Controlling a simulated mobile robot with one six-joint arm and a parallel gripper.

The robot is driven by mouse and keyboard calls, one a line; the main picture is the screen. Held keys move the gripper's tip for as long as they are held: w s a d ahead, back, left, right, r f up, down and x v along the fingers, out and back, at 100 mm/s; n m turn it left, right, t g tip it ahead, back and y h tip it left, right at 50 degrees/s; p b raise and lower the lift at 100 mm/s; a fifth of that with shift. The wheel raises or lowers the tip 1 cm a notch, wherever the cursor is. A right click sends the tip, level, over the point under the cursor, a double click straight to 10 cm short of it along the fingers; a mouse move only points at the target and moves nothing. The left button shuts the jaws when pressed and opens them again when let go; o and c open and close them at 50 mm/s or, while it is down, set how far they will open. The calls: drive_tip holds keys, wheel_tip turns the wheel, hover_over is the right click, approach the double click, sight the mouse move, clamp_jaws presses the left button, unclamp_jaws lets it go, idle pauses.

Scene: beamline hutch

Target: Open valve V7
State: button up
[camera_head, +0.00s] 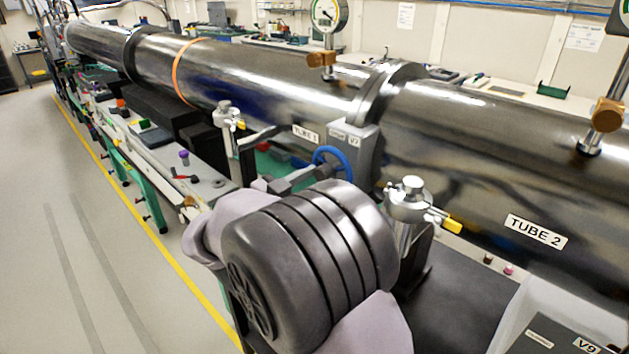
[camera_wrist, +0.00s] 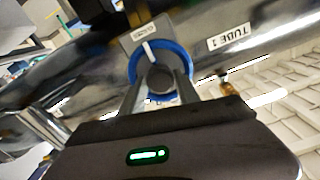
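Valve V7 shows in the head view as a grey block with a V7 label (camera_head: 354,142) at the tube joint, with a blue handwheel (camera_head: 341,152) on its side. In the wrist view the blue handwheel (camera_wrist: 161,48) faces me, with a dark round hub and a white mark on its upper part. A small sign (camera_wrist: 144,32) on the grey body is too blurred to read. My gripper (camera_wrist: 160,82) is open, its two fingers on either side of the hub at the wheel's lower part. I cannot tell whether they touch the wheel. In the head view my gripper (camera_head: 308,172) reaches the wheel's left side.
Steel tubes labelled TUBE 1 (camera_head: 306,133) and TUBE 2 (camera_head: 536,231) run across the view. Clamp posts (camera_head: 227,125) (camera_head: 412,205) stand left and right of the valve. A grey V9 box (camera_head: 570,325) is at lower right. The floor at left is clear beyond the yellow line.

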clamp_jaws()
